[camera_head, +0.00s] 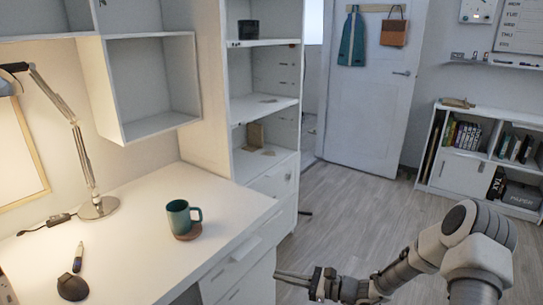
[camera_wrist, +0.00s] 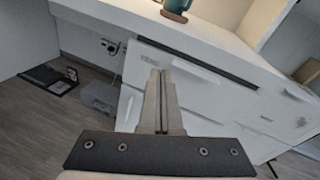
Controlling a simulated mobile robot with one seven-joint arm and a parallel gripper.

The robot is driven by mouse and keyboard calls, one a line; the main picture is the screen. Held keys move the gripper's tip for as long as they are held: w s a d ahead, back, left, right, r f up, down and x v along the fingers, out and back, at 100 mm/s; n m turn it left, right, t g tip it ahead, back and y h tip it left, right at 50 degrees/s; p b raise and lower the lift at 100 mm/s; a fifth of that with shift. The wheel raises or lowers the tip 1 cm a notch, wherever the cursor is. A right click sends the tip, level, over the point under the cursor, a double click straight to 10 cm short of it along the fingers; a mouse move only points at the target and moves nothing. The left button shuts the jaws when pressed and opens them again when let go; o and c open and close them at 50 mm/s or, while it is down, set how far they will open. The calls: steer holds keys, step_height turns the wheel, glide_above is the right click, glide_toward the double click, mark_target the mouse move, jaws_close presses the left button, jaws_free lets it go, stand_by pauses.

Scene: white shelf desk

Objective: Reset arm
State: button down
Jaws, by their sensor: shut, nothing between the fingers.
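My gripper (camera_head: 292,279) is at the lower middle of the head view, in front of the desk's drawer side and below the desktop's height in the picture. In the wrist view its two fingers (camera_wrist: 160,78) are together with nothing between them. My arm comes in from the lower right of the head view. The white desk (camera_head: 130,215) fills the left side. A teal mug (camera_head: 179,216) stands upright on a round brown coaster (camera_head: 188,234) on the desktop. The mug's lower part also shows at the top of the wrist view (camera_wrist: 176,8).
A desk lamp (camera_head: 98,207) and a dark rounded object (camera_head: 72,287) are on the desktop. White shelves (camera_head: 262,110) stand behind the desk. A low bookcase (camera_head: 460,172) is at the back right. The wooden floor (camera_head: 350,215) between desk and door is clear.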

steer(key=s+r+n+g+h, duration=0.7)
steer(key=s+r+n, duration=0.6)
steer(key=r, duration=0.1)
steer(key=s+d+r+n+t+h, duration=0.7)
steer(key=s+d+r, duration=0.3)
steer(key=s+r, duration=0.35)
step_height(320, 180, up, 18)
steer(key=s+h+p, duration=0.1)
steer(key=p, duration=1.7)
steer(key=shift+d+r+g+h, duration=0.25)
steer(key=shift+g+h, duration=0.05)
